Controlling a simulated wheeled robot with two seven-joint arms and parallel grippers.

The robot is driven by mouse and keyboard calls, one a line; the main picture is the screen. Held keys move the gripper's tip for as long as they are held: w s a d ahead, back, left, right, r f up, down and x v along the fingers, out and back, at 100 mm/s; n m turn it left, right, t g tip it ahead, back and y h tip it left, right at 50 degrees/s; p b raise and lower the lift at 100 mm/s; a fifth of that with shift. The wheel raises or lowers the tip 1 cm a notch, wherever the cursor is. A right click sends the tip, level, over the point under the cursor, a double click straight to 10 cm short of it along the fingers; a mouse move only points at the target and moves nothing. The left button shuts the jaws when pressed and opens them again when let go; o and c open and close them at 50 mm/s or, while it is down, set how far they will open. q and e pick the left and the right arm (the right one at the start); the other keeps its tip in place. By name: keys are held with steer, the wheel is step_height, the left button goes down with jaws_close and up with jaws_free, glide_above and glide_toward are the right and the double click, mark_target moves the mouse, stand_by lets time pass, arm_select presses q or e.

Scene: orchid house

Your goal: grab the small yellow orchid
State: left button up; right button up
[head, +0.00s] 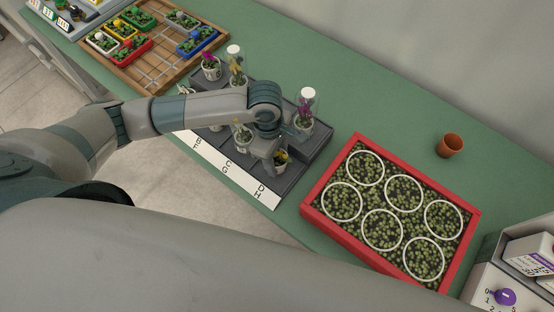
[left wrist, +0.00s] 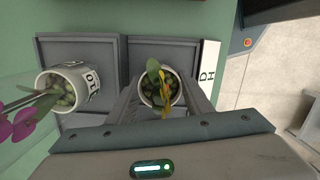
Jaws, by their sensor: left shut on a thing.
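The small yellow orchid (head: 282,155) stands in a white pot at the front right of the dark grey stepped stand (head: 289,181), by the label with D and H. My left gripper (head: 274,157) reaches down to it from above and partly hides it. In the left wrist view the orchid's pot (left wrist: 160,88) sits between the two fingers (left wrist: 163,98), which are shut on it. Yellow flowers and green leaves rise from the pot toward the camera. I cannot tell whether the pot is off the stand. My right gripper is out of view.
A purple orchid under a clear cover (head: 305,112) stands just behind; other potted orchids share the stand. A red tray of seedlings (head: 318,221) is close on the right. A terracotta pot (head: 450,146) and a wooden tray (head: 150,84) are farther off.

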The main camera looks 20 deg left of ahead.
arm_select(q)
step_height(320, 180, up, 2)
steer(key=shift+w+r+b, duration=0.1)
steer(key=shift+b, duration=0.6)
steer(key=s+d+r+b, duration=0.4)
steer(key=s+d+r, duration=0.3)
steer(key=s+d, duration=0.1)
steer(key=shift+s+r, duration=0.3)
steer(key=shift+r, duration=0.05)
